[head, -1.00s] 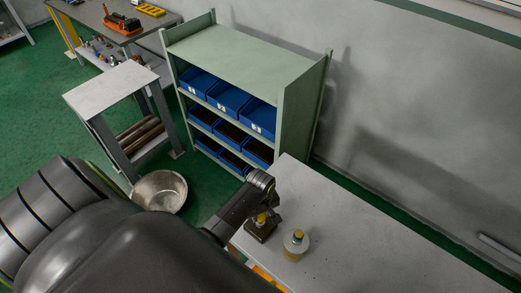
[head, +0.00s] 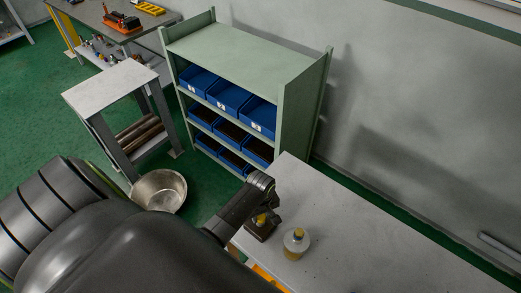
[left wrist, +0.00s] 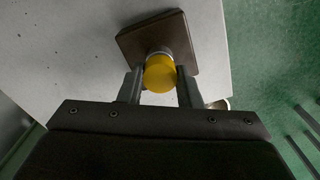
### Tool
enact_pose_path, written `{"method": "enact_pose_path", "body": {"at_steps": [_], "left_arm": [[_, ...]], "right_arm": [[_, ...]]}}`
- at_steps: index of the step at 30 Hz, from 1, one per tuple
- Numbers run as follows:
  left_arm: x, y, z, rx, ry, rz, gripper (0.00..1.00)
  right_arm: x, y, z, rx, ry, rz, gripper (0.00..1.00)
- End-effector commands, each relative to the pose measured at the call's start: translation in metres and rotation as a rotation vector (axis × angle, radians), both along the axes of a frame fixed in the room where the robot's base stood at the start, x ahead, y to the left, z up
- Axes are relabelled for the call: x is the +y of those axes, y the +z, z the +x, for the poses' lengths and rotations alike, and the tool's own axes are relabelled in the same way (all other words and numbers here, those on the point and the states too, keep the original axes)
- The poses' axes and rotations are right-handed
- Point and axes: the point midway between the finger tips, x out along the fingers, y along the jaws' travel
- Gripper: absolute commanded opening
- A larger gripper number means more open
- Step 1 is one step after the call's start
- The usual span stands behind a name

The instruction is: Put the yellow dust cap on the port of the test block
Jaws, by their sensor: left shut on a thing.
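My left gripper (head: 266,212) is at the near left corner of the grey table and points down. In the left wrist view its two fingers (left wrist: 160,85) are shut on the yellow dust cap (left wrist: 160,74). The cap also shows as a small yellow spot in the head view (head: 261,218). The test block (left wrist: 142,38) is a dark brown square block below the cap. A pale metal ring, the port (left wrist: 158,51), shows just behind the cap, in line with it. I cannot tell whether the cap is seated on the port or held just above it. My right gripper is not in view.
The table to the right is clear. A green shelf (head: 300,115) with blue bins stands behind. A metal bowl (head: 159,190) is on the floor.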

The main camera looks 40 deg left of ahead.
Motion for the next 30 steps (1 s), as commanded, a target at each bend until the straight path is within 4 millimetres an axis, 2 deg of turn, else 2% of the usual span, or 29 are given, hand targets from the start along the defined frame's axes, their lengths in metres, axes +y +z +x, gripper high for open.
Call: {"method": "enact_pose_path", "body": {"at_steps": [11,12,18,26,30], "left_arm": [[-0.0003,-0.0101,0.0004,-0.001,0.000,-0.001,0.09],[-0.0003,-0.0101,0.0004,-0.001,0.000,0.000,0.32],[-0.0002,-0.0094,0.0003,-0.001,0.000,-0.001,0.56],[-0.0002,-0.0091,0.0003,-0.001,0.000,-0.001,0.56],[0.0000,-0.0026,0.0004,-0.001,0.000,0.000,0.56]], "right_arm": [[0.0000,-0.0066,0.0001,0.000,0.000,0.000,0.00],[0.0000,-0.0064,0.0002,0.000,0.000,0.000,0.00],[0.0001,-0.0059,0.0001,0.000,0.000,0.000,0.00],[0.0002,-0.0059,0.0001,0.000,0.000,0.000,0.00],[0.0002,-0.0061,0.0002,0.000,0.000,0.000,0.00]]}}
